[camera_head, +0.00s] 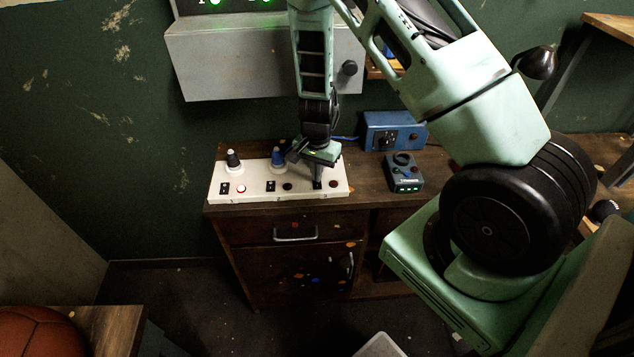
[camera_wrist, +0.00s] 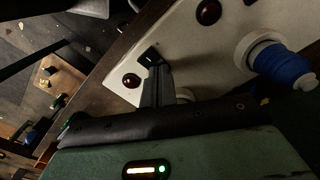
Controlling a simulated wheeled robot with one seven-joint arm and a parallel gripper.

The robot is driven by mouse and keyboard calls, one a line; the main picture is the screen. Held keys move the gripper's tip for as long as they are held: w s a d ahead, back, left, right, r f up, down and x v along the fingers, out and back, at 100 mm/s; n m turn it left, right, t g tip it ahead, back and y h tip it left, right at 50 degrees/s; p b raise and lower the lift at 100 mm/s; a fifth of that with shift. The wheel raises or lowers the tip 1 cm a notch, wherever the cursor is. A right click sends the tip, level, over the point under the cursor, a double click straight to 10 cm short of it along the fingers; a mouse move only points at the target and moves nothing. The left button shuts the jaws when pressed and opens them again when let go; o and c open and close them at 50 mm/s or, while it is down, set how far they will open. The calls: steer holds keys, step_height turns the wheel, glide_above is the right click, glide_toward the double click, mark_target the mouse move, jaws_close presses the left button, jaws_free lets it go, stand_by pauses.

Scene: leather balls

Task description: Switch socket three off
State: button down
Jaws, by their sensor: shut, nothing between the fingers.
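The white socket strip (camera_head: 225,190) lies on the wooden cabinet top. It has black rocker switches and round lamps. The left lamp (camera_head: 241,188) glows red. The middle lamp (camera_head: 287,187) and right lamp (camera_head: 333,184) look dark. In the wrist view, the lamp beside the third switch (camera_wrist: 131,80) is dark red, unlit. My gripper (camera_head: 317,177) points down over the strip's right end. Its closed fingers (camera_wrist: 154,72) are at the third switch (camera_wrist: 151,56), partly covering it; I cannot tell whether they touch. A blue plug (camera_wrist: 285,65) stands in the middle socket.
A black-and-white plug (camera_head: 233,159) stands in the left socket. A dark control box (camera_head: 404,174) and a blue box (camera_head: 393,132) stand right of the strip. A grey wall box (camera_head: 235,60) hangs above, behind my arm. A ball (camera_head: 40,332) lies at the lower left.

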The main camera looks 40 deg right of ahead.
steer(key=shift+r+p, duration=2.9)
steer(key=shift+r, duration=0.6)
steer(key=s+a+r+n+y+b, duration=0.1)
steer(key=s+a+r+n+b, duration=0.3)
steer(key=a, duration=0.6)
steer(key=s+a+r+n+y+b, duration=0.15)
steer(key=s+a+r+n, duration=0.35)
steer(key=a, duration=0.6)
steer(key=s+a+r+n+h+b, duration=0.1)
steer(key=s+r+n+b, duration=0.1)
steer(key=s+n, duration=0.3)
steer(key=s+a+r+n+h+b, duration=0.1)
steer(key=s+a+r+n+b, duration=0.1)
steer(key=s+n, duration=0.4)
steer(key=s+r+b, duration=0.1)
steer(key=s, duration=0.3)
steer(key=shift+s+a+r+n, duration=0.15)
steer(key=shift+a+r+n, duration=0.15)
steer(key=shift+r, duration=0.1)
steer(key=shift+d, duration=0.1)
